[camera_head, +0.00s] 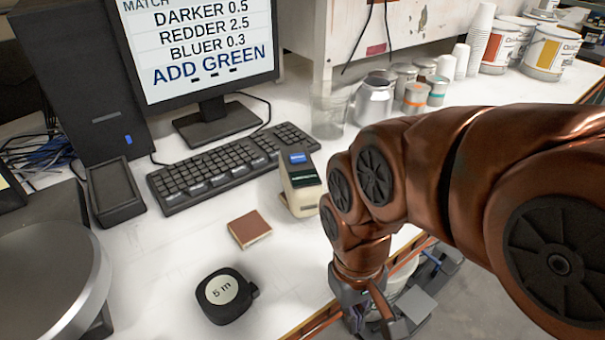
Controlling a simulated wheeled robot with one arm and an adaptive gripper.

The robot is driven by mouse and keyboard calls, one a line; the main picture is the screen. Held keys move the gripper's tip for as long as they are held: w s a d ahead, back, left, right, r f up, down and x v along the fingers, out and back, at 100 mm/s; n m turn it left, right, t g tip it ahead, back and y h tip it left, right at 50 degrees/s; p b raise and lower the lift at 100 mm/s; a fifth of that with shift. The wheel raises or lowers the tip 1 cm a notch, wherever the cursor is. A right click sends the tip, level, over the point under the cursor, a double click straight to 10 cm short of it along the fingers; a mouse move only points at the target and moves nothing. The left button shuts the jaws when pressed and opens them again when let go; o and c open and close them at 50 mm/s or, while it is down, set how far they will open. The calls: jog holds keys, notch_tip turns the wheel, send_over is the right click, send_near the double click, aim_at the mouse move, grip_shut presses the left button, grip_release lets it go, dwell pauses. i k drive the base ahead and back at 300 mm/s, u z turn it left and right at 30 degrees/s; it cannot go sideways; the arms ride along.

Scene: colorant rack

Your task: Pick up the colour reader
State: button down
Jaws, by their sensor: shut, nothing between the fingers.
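The colour reader (298,193) is most likely the small beige device with a blue top and a dark screen with green text. It stands upright on the white desk, right of the keyboard's end and close to my arm. My gripper (378,318) is at the bottom of the view, past the desk's front edge and below my copper arm. It is shut and empty, apart from the colour reader. Part of the gripper is cut off by the frame's lower edge.
A brown square block (249,229) and a black tape measure (226,296) lie on the desk (170,270) in front. A keyboard (235,166) and monitor (200,50) are behind. A clear beaker (329,110) and metal can (374,101) stand behind the reader.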

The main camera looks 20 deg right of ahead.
aim_at(301, 183)
jog(key=z, duration=0.05)
jog(key=k, duration=0.5)
jog(key=u, duration=2.9)
jog(key=k, duration=1.35)
jog(key=u, duration=0.45)
